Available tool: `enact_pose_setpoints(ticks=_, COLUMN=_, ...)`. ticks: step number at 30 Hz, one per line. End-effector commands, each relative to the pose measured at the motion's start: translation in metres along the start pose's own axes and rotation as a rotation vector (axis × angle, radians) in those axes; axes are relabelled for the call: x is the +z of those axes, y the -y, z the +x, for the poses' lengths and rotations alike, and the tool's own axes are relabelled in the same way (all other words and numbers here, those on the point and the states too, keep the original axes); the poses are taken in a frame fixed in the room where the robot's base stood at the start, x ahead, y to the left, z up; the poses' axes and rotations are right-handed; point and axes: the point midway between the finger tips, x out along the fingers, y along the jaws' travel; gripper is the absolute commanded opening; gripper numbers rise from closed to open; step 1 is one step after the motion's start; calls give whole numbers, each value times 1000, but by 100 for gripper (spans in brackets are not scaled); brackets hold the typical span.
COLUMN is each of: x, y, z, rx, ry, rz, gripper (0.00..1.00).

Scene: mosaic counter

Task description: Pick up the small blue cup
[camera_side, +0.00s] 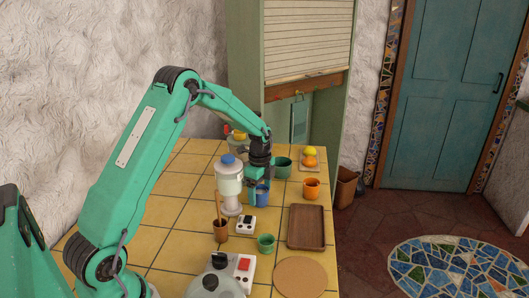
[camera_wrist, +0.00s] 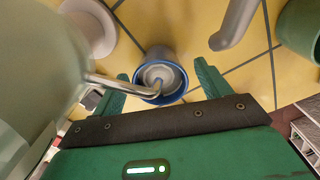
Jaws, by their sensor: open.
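The small blue cup (camera_side: 263,198) stands upright on the yellow tiled counter, just right of the blue-topped dispenser in the side view. In the wrist view the blue cup (camera_wrist: 179,62) is seen from above, with a pale inside, between and beyond my finger tips. Contact between fingers and cup cannot be seen.
The dispenser (camera_side: 229,187) stands close at the left. A small black-and-white box (camera_side: 246,224), a brown cup with a stick (camera_side: 220,230) and a green cup (camera_side: 266,243) are in front. A wooden tray (camera_side: 306,227), orange cup (camera_side: 311,188) and green pot (camera_side: 283,167) stand right and behind.

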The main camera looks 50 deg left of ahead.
Motion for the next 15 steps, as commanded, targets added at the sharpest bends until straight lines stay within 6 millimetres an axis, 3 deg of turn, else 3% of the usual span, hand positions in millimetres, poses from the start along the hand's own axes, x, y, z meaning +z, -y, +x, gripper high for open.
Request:
enact_pose_setpoints(ticks=7, x=0, y=0, z=0, rx=0, ry=0, rz=0, gripper=76)
enact_pose_setpoints(ticks=15, x=0, y=0, z=0, rx=0, ry=0, rz=0, gripper=25)
